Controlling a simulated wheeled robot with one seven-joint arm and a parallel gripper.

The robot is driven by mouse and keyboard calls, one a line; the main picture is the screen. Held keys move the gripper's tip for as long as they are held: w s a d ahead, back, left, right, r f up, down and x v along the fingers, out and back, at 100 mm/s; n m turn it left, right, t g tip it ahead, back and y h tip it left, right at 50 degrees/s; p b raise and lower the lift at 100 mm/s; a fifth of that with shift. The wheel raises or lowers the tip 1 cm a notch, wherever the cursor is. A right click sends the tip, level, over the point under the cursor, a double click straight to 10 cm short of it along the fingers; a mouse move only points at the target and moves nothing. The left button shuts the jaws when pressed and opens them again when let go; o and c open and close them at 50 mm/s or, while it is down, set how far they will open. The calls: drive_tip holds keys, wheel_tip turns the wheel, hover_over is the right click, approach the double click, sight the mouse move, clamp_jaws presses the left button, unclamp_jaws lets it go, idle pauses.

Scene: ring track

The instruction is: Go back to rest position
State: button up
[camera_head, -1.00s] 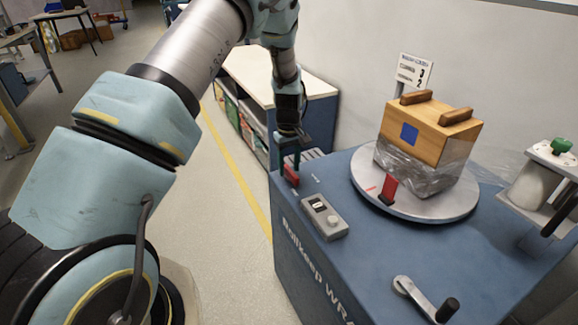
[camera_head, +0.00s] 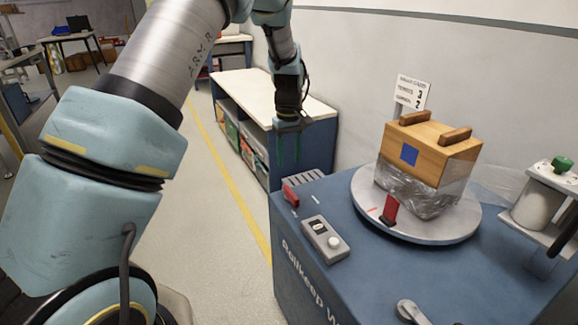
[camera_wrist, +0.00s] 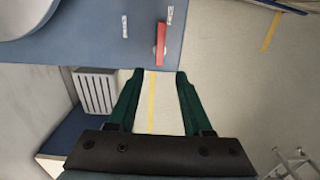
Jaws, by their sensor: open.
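My gripper (camera_head: 287,150) hangs fingers down above the far left corner of the blue machine table, clear of everything. In the wrist view my gripper (camera_wrist: 153,75) shows two green fingers set apart with nothing between them. The red lever (camera_head: 290,195) lies on the blue table's left edge, below and in front of my gripper. It also shows in the wrist view (camera_wrist: 161,42), just beyond the fingertips and apart from them.
The blue machine (camera_head: 300,275) carries a grey control box (camera_head: 325,239) and a turntable (camera_head: 440,230) with a film-wrapped wooden box (camera_head: 420,155). A white-topped shelf (camera_head: 262,92) stands behind my gripper near the wall. Open floor (camera_head: 215,240) lies to the left.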

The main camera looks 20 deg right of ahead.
idle(0.4)
drive_tip(key=s+a+r+p, duration=0.1)
drive_tip(key=a+r+p, duration=0.1)
drive_tip(key=a+r, duration=0.45)
drive_tip(key=a+r+p, duration=0.2)
drive_tip(key=a+r, duration=0.1)
drive_tip(key=a, duration=0.7)
drive_tip(key=s+a+r+m+p, duration=0.1)
drive_tip(key=s+a+r+p, duration=0.1)
drive_tip(key=s+a, duration=0.4)
drive_tip(key=s+a+r+m+t+p, duration=0.1)
drive_tip(key=s+a+r+p, duration=0.1)
drive_tip(key=s+a+r, duration=0.2)
drive_tip(key=s+a, duration=0.3)
drive_tip(key=a, duration=0.4)
drive_tip(key=shift+a+t, duration=0.3)
